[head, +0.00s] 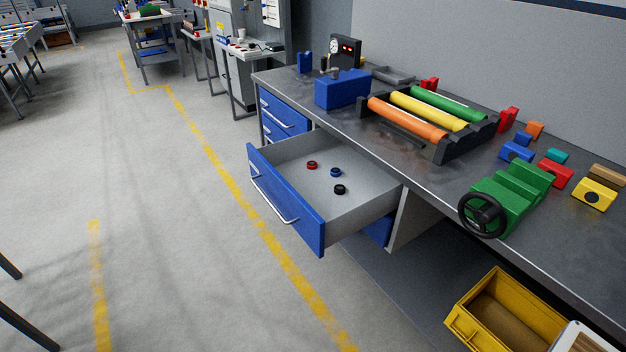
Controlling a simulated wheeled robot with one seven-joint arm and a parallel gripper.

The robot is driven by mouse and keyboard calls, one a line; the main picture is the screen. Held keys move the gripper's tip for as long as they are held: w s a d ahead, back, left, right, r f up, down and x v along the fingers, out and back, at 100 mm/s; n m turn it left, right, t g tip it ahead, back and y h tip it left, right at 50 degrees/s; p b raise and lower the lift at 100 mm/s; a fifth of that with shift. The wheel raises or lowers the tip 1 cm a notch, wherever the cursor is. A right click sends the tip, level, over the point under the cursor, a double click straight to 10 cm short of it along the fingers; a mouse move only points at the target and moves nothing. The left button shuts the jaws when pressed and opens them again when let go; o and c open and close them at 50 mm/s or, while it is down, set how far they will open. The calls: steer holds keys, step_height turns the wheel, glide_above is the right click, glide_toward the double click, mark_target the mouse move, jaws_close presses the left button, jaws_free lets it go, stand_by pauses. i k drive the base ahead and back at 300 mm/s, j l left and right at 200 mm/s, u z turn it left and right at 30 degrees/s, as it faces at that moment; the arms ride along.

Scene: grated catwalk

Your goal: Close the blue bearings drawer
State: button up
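The blue bearings drawer (304,222) stands pulled far out from under the workbench, near the middle of the head view. Its blue front has a pale bar handle (270,196) and faces left, over the floor. Inside the grey tray lie a red ring (312,165), a blue ring (336,172) and a black ring (340,189). Other blue drawers (284,112) behind it look shut. My gripper is not in view, so I cannot tell its state or its distance from the drawer.
The metal workbench (400,165) carries a blue box (343,90), a rack of coloured rolls (440,155) and a green vise with a black wheel (510,195). A yellow bin (480,300) sits below. The floor (180,230) left of the drawer is clear.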

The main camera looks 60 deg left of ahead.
mark_target(306, 198)
steer(key=u, duration=2.5)
steer(key=i+z, duration=0.15)
steer(key=i, duration=0.35)
steer(key=i+j+z, duration=0.15)
steer(key=i, duration=0.3)
